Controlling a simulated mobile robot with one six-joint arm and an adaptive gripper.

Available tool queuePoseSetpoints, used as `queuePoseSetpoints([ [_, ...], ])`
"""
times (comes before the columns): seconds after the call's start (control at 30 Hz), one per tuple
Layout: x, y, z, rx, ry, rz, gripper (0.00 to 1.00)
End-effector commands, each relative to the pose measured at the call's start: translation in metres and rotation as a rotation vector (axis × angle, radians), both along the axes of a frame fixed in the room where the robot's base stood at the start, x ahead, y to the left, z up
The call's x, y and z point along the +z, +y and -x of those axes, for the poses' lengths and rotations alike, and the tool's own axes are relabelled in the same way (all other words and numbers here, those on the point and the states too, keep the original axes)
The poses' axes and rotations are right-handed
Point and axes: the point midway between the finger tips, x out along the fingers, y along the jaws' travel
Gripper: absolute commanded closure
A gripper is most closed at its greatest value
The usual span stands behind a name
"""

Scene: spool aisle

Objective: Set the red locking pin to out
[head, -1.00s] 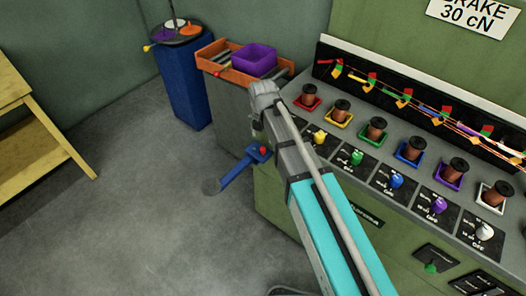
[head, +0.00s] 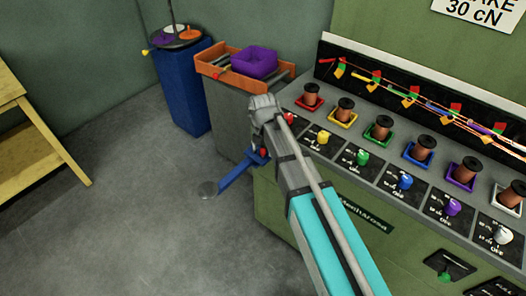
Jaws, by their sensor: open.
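A small red knob (head: 263,151) stands on a blue bar (head: 240,172) that sticks out low at the left end of the green console. It looks like a pin head; I cannot tell how far it is pushed in or pulled out. My arm reaches up from the bottom, and its grey end is just above and right of the red knob in the picture, partly covering the bar. No gap to the knob can be judged.
The green console (head: 283,200) carries several spools and coloured knobs. An orange tray (head: 235,83) with a purple bin (head: 254,63) and a small red ball (head: 215,76) stands behind.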

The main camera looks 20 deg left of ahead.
Motion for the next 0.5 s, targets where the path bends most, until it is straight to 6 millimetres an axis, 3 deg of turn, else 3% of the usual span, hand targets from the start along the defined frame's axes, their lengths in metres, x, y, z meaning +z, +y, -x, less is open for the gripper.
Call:
queuePoseSetpoints([
  [0.33,-0.0007,0.0000,0.0000,0.000,0.000,0.000,0.29],
  [0.5,-0.0007,0.0000,0.0000,0.000,0.000,0.000,0.61],
])
